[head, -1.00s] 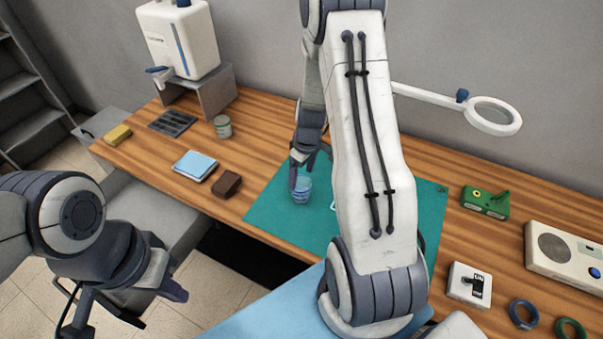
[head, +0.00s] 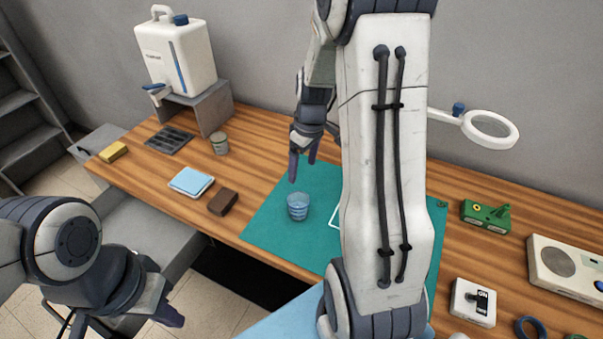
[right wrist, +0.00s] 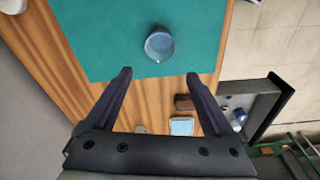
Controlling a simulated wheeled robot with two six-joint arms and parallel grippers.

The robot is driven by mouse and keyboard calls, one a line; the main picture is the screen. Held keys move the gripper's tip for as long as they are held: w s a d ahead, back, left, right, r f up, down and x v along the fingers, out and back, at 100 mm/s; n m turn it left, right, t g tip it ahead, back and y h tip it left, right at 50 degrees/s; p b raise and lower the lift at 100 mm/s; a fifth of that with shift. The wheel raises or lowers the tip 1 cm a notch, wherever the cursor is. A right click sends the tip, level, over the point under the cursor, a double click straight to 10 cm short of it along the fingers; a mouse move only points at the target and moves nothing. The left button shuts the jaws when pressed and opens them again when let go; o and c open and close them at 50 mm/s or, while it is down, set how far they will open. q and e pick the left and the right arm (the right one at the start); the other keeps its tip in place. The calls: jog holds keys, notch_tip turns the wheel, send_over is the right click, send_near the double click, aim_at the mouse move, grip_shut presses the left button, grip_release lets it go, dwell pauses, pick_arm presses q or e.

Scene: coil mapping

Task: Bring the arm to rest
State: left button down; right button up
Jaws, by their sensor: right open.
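My right gripper (head: 303,166) is open and empty, above the teal mat (head: 265,222) on the wooden table. A blue ribbed cup (head: 298,206) stands upright on the mat, below the fingers and apart from them. In the right wrist view the cup (right wrist: 159,44) shows beyond the two spread fingertips (right wrist: 160,74). My right arm hides part of the mat and a white outline on it. My left gripper (head: 170,302) hangs at the lower left, off the table; its finger opening is unclear.
A dispenser (head: 178,55) stands on a grey stand at the back left. A blue notepad (head: 191,182), a brown block (head: 222,202), a tin (head: 219,143) and a yellow sponge (head: 113,151) lie left. A magnifier (head: 490,128), a green device (head: 485,216) and a radio (head: 565,268) are right.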

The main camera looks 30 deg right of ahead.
dwell(0.6)
jog(key=s+a+r+n, duration=0.15)
jog(key=s+a, duration=0.25)
jog(key=a, duration=0.4)
jog(key=s+a+r, duration=0.2)
jog(key=s+a, duration=0.2)
jog(key=a, duration=0.4)
jog(key=s+a+r+n, duration=0.1)
jog(key=s+a+r, duration=0.15)
jog(key=a, duration=0.55)
jog(key=s+a+g+b, duration=0.1)
jog(key=s+a, duration=0.2)
jog(key=s, duration=0.8)
jog(key=shift+r+n+y, duration=0.3)
jog(key=shift+n, duration=0.15)
jog(key=shift+w, duration=0.1)
